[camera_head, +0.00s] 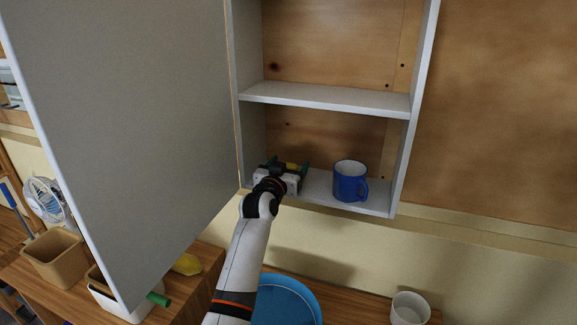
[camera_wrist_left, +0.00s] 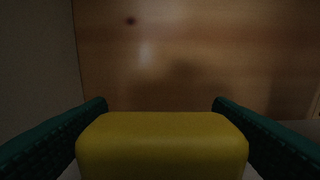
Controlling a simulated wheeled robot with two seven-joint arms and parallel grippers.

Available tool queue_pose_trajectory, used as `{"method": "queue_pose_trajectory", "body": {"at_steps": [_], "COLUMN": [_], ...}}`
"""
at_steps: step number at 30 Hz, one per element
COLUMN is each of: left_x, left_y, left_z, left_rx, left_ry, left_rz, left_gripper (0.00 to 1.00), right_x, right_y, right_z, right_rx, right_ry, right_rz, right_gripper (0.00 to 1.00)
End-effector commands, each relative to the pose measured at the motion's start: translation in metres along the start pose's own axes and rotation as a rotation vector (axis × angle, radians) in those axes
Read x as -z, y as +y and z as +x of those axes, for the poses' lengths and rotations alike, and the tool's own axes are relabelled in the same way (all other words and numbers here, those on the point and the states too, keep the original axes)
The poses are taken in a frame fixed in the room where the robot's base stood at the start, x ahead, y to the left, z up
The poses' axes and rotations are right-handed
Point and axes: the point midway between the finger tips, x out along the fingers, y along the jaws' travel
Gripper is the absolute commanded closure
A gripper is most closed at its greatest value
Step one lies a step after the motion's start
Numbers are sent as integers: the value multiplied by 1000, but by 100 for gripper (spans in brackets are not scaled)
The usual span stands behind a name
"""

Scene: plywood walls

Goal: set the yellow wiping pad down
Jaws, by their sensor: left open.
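The yellow wiping pad (camera_wrist_left: 162,146) sits between the two green fingers of my left gripper (camera_wrist_left: 160,112) in the left wrist view, with a narrow gap at its far end on either side. In the head view, a small part of the pad (camera_head: 292,166) shows behind my left gripper (camera_head: 284,168). The gripper is open, inside the lower compartment of the wall cabinet, at its left end just above the bottom shelf (camera_head: 322,188). The pad's underside is hidden, so I cannot tell whether it touches the shelf. My right gripper is not in view.
A blue mug (camera_head: 349,181) stands on the same shelf, right of the gripper. The open cabinet door (camera_head: 130,120) fills the left. A middle shelf (camera_head: 325,97) lies above. Below are a blue round item (camera_head: 285,302), a white cup (camera_head: 410,308) and a tan bin (camera_head: 57,258).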

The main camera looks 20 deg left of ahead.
Motion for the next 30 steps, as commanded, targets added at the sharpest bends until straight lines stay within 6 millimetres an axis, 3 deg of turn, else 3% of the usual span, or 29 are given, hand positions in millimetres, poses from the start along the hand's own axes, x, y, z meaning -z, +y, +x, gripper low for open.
{"method": "queue_pose_trajectory", "body": {"at_steps": [8,24,30], "left_x": [-1,0,-2], "left_y": [0,0,0], "left_z": [-7,-100,-117], "left_rx": [0,0,0], "left_ry": [0,0,-1], "left_rz": [0,1,0], "left_gripper": [24,24,24], "right_x": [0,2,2], "right_y": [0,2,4], "right_z": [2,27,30], "right_rx": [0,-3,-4], "right_ry": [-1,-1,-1], "right_rz": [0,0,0], "right_gripper": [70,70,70]}}
